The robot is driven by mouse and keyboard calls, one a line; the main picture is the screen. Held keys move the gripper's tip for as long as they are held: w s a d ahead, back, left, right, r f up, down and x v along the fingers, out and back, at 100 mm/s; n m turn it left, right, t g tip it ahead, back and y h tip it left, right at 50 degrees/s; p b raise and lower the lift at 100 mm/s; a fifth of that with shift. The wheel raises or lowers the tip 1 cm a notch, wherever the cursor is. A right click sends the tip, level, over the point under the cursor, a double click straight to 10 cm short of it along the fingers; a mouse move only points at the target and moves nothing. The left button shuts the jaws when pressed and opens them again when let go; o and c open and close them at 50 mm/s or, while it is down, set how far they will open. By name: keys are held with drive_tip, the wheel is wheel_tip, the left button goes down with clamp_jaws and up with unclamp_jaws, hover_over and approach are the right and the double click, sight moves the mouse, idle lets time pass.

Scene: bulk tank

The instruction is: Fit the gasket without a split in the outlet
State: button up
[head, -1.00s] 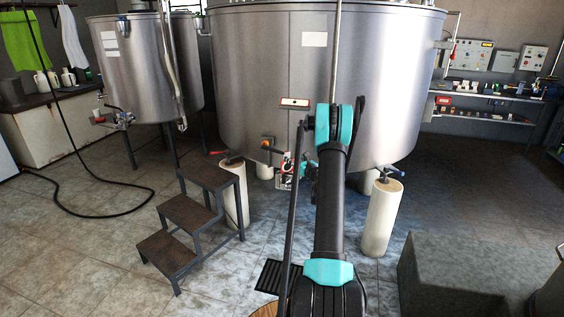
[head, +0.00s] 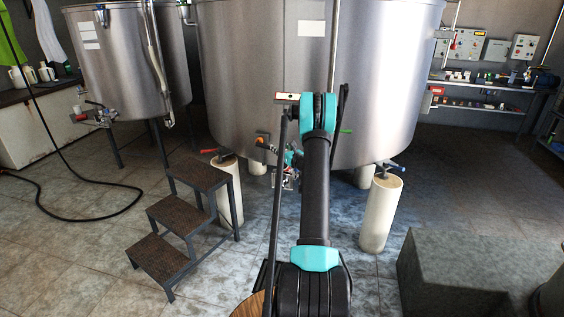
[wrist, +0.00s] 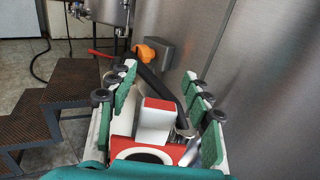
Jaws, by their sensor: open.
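The large steel tank (head: 262,75) stands ahead. Its outlet fittings (head: 286,176), with metal parts, show low at its front, partly behind my arm. In the wrist view my gripper (wrist: 160,76) is open, its green-padded fingers apart, beside the steel tank wall (wrist: 265,70). A red and white piece (wrist: 157,113) and a slanting black bar (wrist: 150,72) show between the fingers. I cannot tell whether they belong to the gripper or the outlet. In the head view my arm mostly hides the gripper. I cannot make out a gasket in either now view.
Dark metal steps (head: 190,215) stand left of the outlet. Pale pillars stand under the tank, one at the right (head: 381,215). A grey block (head: 455,272) is at the lower right. A grey box with an orange knob (wrist: 148,51) is on the tank wall. A black hose lies at left.

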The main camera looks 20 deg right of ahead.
clamp_jaws()
drive_tip(key=shift+r, duration=0.1)
idle(0.6)
